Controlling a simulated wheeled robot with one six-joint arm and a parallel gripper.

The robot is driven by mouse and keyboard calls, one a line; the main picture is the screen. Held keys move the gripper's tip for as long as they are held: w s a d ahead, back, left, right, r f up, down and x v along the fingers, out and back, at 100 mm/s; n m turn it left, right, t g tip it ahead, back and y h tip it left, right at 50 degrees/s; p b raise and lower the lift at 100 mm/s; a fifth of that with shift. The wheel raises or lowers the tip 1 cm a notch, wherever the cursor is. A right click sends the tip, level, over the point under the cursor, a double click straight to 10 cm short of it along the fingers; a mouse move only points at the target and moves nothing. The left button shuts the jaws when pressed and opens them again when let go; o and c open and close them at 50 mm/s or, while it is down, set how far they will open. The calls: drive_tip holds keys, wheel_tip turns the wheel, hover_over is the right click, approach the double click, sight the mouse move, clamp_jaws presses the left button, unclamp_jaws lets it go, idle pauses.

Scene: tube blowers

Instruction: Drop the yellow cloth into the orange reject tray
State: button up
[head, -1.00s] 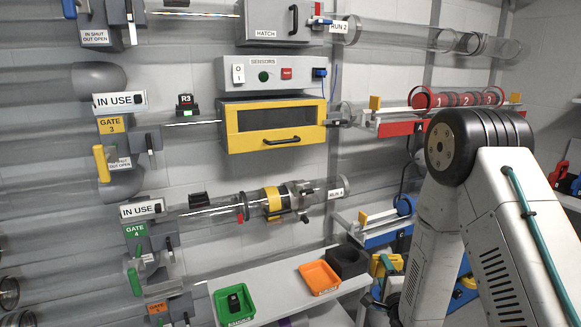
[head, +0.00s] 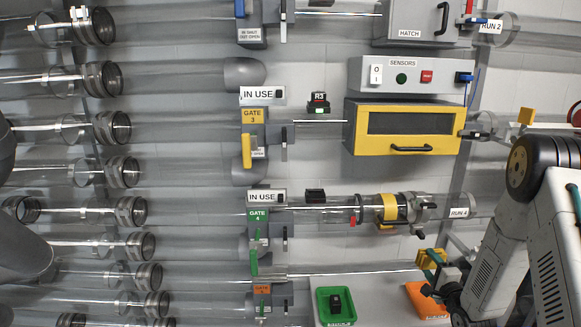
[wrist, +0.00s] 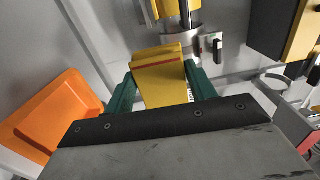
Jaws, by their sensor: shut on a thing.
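The yellow cloth, a folded yellow piece with a dark red stripe (wrist: 158,80), is between the green fingers of my gripper (wrist: 160,88) in the wrist view. The gripper is shut on it. In the head view the cloth (head: 430,257) shows at the end of my gripper (head: 438,272), at the lower right. The orange reject tray (wrist: 48,118) is at the left of the wrist view, apart from the cloth. In the head view the tray (head: 424,303) shows just below the cloth, partly hidden by my gripper and arm.
A green tray (head: 322,317) with a dark item in it stands on the light shelf (head: 376,308), left of the orange tray. Above are the clear RUN 4 tube (head: 430,207) and the yellow-framed box (head: 404,126). Pipes with collars fill the left.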

drive_tip(key=d+f, duration=0.4)
drive_tip(key=f, duration=0.2)
drive_tip(key=shift+s+f, duration=0.15)
drive_tip(key=shift+f, duration=0.2)
drive_tip(key=shift+d, duration=0.1)
drive_tip(key=o, duration=1.1)
drive_tip(key=s, duration=0.7)
drive_tip(key=shift+s+d, duration=0.25)
drive_tip(key=shift+s, duration=0.15)
